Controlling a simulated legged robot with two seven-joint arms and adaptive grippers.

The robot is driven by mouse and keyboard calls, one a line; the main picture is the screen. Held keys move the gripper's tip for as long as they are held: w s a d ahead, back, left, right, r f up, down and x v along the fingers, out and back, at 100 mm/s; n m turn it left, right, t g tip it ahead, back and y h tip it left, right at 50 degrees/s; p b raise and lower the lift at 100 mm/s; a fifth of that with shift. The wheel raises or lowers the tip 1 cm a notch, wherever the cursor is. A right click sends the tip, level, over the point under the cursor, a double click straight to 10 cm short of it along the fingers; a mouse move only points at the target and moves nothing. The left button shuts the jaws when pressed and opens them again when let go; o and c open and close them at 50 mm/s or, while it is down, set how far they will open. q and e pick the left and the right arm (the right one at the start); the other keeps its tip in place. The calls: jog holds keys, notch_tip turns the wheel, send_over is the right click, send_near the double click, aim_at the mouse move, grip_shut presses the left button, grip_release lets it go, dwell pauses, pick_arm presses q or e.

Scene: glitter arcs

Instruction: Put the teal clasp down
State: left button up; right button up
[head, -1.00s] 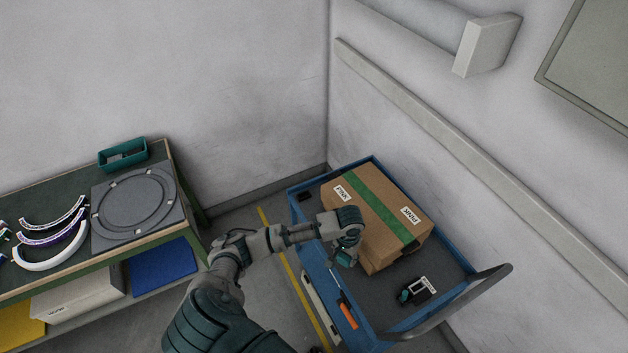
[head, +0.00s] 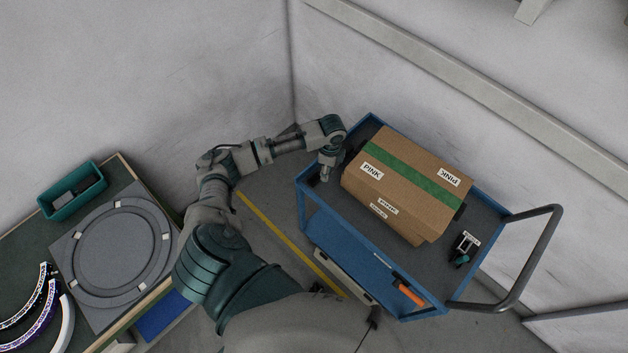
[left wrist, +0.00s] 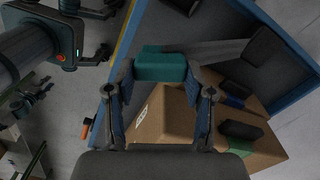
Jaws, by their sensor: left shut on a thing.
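My left gripper (head: 325,174) points down over the far left end of the blue cart (head: 329,227), beside the cardboard box. In the left wrist view, the left gripper (left wrist: 160,72) is shut on the teal clasp (left wrist: 160,65), a blocky teal piece between its fingertips. The clasp cannot be made out in the head view. The grey cart deck shows behind the clasp; I cannot tell whether they touch. My right gripper (left wrist: 103,35) shows at the left of the wrist view, its dark fingers apart and empty.
The cardboard box (head: 415,185) with green tape fills the cart's middle. A small black-and-teal device (head: 463,248) and an orange-handled tool (head: 408,291) lie near the cart's handle end. At left, a bench holds a round grey fixture (head: 112,247) and a teal bin (head: 72,190).

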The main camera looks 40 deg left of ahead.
pick_arm(q)
jog(key=a+f+m, duration=0.1)
jog(key=a, duration=0.1)
jog(key=a+f+m, duration=0.1)
jog(key=f+m, duration=0.1)
jog(key=a+f+m+b, duration=0.1)
jog(key=a+f+m, duration=0.1)
jog(key=shift+w+a+f, duration=0.2)
jog(key=shift+w+a, duration=0.1)
jog(key=shift+w, duration=0.1)
jog(key=shift+f, duration=0.75)
notch_tip(320, 180, down, 3)
jog(key=shift+d+r, duration=0.15)
jog(key=o, duration=1)
pick_arm(e)
jog(key=shift+s+d+f, duration=0.1)
jog(key=shift+d+f, duration=0.05)
jog(key=shift+f, duration=0.4)
jog(key=shift+s+d+f, duration=0.1)
jog(key=shift+f, duration=0.4)
